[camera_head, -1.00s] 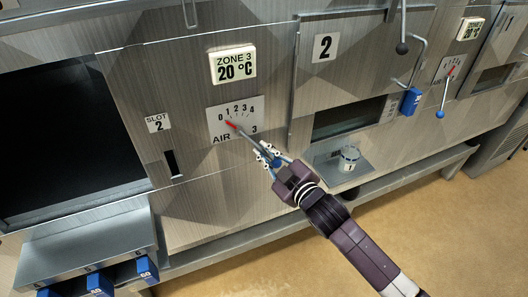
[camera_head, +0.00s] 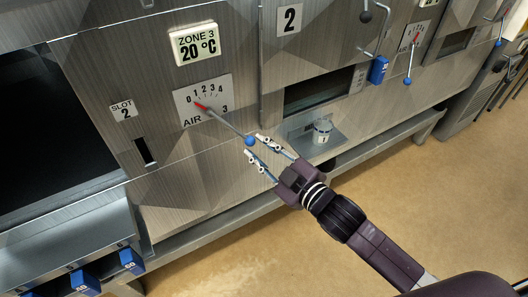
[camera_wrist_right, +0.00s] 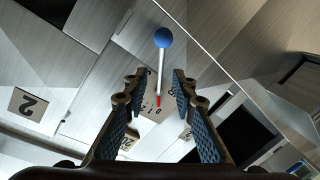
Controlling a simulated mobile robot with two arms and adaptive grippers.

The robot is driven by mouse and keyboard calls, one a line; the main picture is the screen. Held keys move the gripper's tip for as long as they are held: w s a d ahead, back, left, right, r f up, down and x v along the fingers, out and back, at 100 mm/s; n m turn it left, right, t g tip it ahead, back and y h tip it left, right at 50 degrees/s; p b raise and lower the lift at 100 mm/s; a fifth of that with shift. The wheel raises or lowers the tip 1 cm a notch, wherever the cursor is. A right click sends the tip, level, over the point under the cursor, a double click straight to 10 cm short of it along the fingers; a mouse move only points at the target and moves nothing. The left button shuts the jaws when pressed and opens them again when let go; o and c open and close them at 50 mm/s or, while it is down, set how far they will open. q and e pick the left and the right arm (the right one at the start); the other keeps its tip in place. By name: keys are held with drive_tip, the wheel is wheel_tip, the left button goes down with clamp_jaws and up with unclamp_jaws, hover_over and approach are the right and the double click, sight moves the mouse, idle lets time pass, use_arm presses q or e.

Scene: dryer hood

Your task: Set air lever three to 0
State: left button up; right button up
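Air lever three is a grey rod with a red tip (camera_head: 200,106) and a blue ball (camera_head: 250,141) at its free end. It is mounted on the white AIR 3 dial plate (camera_head: 187,115) with marks 0 to 4. The red tip points up-left, close to the 0 mark. My right gripper (camera_head: 260,148) is open, its fingers just right of and below the ball, apart from the lever. In the right wrist view the ball (camera_wrist_right: 163,37) and rod lie beyond the spread fingertips (camera_wrist_right: 157,85). My left gripper is not in view.
A ZONE 3 display (camera_head: 196,44) reads 20 °C above the dial. Another lever with a blue ball (camera_head: 407,82) is farther right.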

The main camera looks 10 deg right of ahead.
drive_tip(key=shift+v, duration=1)
drive_tip(key=w+d+f+m+g+h, duration=0.1)
drive_tip(key=d+f+m+h, duration=0.15)
drive_tip(key=f, duration=0.75)
drive_tip(key=d+f+m+g+h, duration=0.15)
drive_tip(key=d+f, duration=0.25)
drive_tip(key=f, duration=0.6)
drive_tip(key=s+d+f+m+g+h, duration=0.1)
drive_tip(key=s+d+f+g, duration=0.15)
drive_tip(key=f, duration=0.65)
drive_tip(key=s+d+f+m+g+h, duration=0.1)
drive_tip(key=s+d+f, duration=0.25)
drive_tip(key=f, duration=0.45)
drive_tip(key=s+d+f+m+g+h, duration=0.15)
drive_tip(key=s+f+g, duration=0.25)
drive_tip(key=s+f, duration=1.5)
drive_tip(key=s+f+m+g, duration=0.1)
drive_tip(key=s+f+g, duration=0.1)
drive_tip(key=s, duration=0.8)
drive_tip(key=s+f+m+g, duration=0.1)
drive_tip(key=s+f+g, duration=0.1)
drive_tip(key=s, duration=0.8)
drive_tip(key=shift+a+f, duration=0.5)
drive_tip(key=shift+f, duration=0.25)
